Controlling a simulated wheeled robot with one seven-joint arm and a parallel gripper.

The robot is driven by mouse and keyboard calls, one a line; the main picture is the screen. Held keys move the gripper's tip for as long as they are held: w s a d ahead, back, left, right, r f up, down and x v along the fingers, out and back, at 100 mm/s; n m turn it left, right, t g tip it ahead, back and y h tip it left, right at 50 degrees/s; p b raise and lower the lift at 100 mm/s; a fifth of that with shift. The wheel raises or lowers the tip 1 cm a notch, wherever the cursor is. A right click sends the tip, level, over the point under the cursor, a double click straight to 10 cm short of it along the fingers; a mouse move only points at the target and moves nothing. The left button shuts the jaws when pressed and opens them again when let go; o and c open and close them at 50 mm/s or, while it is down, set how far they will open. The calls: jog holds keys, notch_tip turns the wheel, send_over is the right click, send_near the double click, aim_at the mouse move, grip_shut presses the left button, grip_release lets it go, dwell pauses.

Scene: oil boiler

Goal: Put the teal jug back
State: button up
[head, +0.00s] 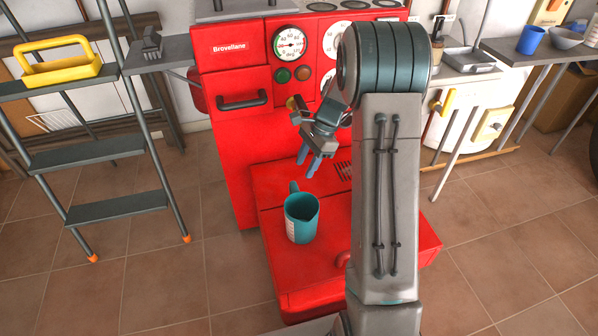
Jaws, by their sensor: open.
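The teal jug (301,219) stands upright on the flat red top of the low front part of the boiler (269,271). Its handle points up and away in the picture, and a pale label shows on its left side. My gripper (309,166) is above and just behind the jug, fingers pointing down. It is open and empty, apart from the jug. My arm hides part of the boiler to the right.
The tall red boiler body (225,150) with gauges and a black handle rises behind. A side table at right holds a blue mug (530,40) and bowl (566,38). Tiled floor is clear in front.

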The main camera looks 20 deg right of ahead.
jog(key=s+a+r+n+h, duration=0.25)
jog(key=s+r+n, duration=0.45)
jog(key=s+r, duration=0.35)
jog(key=s+a+n+t+h, duration=0.2)
jog(key=s+n, duration=0.7)
jog(key=s, duration=0.5)
jog(key=shift+a+r+p, duration=0.15)
jog(key=shift+r+p, duration=0.15)
jog(key=shift+r, duration=0.15)
notch_tip(320, 180, up, 31)
jog(key=t+p, duration=0.1)
jog(key=p, duration=2.7)
jog(key=shift+d+r+t, duration=0.15)
jog(key=shift+d+t, duration=0.05)
jog(key=shift+t, duration=0.1)
